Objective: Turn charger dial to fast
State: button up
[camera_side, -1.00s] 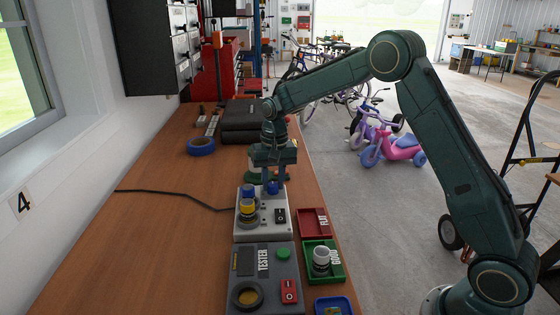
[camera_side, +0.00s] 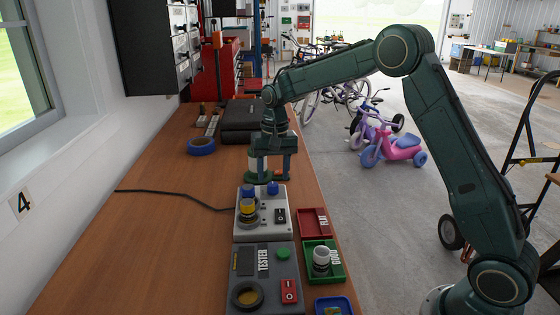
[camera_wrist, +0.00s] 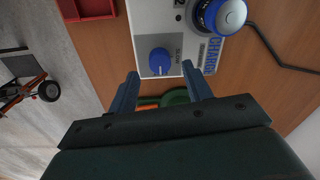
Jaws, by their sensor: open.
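The charger (camera_side: 268,232) is a pale grey box on the bench, partly shown in the wrist view (camera_wrist: 145,25). Its blue dial (camera_side: 273,188) is at the far right of its top face. In the wrist view, the dial (camera_wrist: 161,62) has the word SLOW beside it; the direction of its pointer is unclear. My gripper (camera_wrist: 160,73) is open and empty, its two fingers apart just short of the dial. In the side view, my gripper (camera_side: 270,176) hangs at the charger's far end, behind the dial. Any contact is hard to judge.
Nearer are the tester (camera_side: 270,262), a red tray (camera_side: 313,222) and a green tray (camera_side: 335,270) holding a battery. Blue tape (camera_side: 201,146) and a dark case lie farther back. The left bench is mostly clear.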

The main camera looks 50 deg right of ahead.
aim_at(275, 183)
notch_tip(275, 183, up, 11)
jog(key=shift+s+d, duration=0.15)
jog(key=shift+d, duration=0.05)
dwell(0.6)
jog(key=s+a+r+n+t, duration=0.15)
jog(key=s+r, duration=0.25)
jog(key=s, duration=0.5)
jog(key=s+a+r+n+t, duration=0.1)
jog(key=s+a+r+n, duration=0.15)
jog(key=s, duration=0.55)
jog(key=s+f+n+t, duration=0.1)
jog(key=s+f, duration=0.1)
jog(key=s, duration=0.6)
jog(key=s+a+f+n+t, duration=0.1)
jog(key=s+f+n+t, duration=0.1)
jog(key=s, duration=0.7)
jog(key=shift+f, duration=0.45)
